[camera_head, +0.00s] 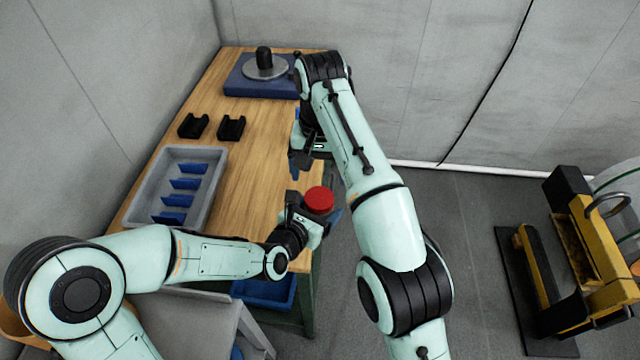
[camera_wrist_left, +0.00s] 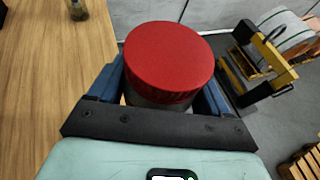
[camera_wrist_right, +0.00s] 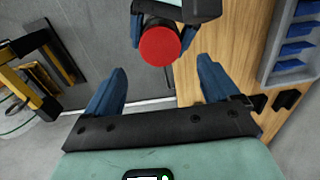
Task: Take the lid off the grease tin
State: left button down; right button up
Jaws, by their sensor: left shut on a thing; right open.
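The grease tin has a red lid (camera_head: 319,199) on top and a dark grey body (camera_wrist_left: 150,98). My left gripper (camera_head: 318,222) is shut on the body, its blue fingers on either side, and holds the tin upright by the table's right edge. The red lid also shows in the right wrist view (camera_wrist_right: 160,46), sitting on the tin. My right gripper (camera_head: 298,160) is open and empty, above and behind the tin in the head view. In the right wrist view the lid is ahead of its spread fingers, apart from them.
The wooden table (camera_head: 255,185) holds a grey tray (camera_head: 215,178) with blue dividers, two black holders (camera_head: 231,128) and a blue base (camera_head: 250,88) with a metal disc. A small jar (camera_wrist_left: 77,10) stands on the table. A yellow and black machine (camera_head: 590,250) stands on the floor at right.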

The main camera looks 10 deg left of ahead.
aim_at(320, 197)
jog(key=shift+f, duration=3.6)
jog(key=c, duration=1.1)
jog(key=n, duration=0.2)
jog(key=shift+n, duration=0.4)
jog(key=shift+r, duration=0.25)
jog(key=shift+r, duration=0.85)
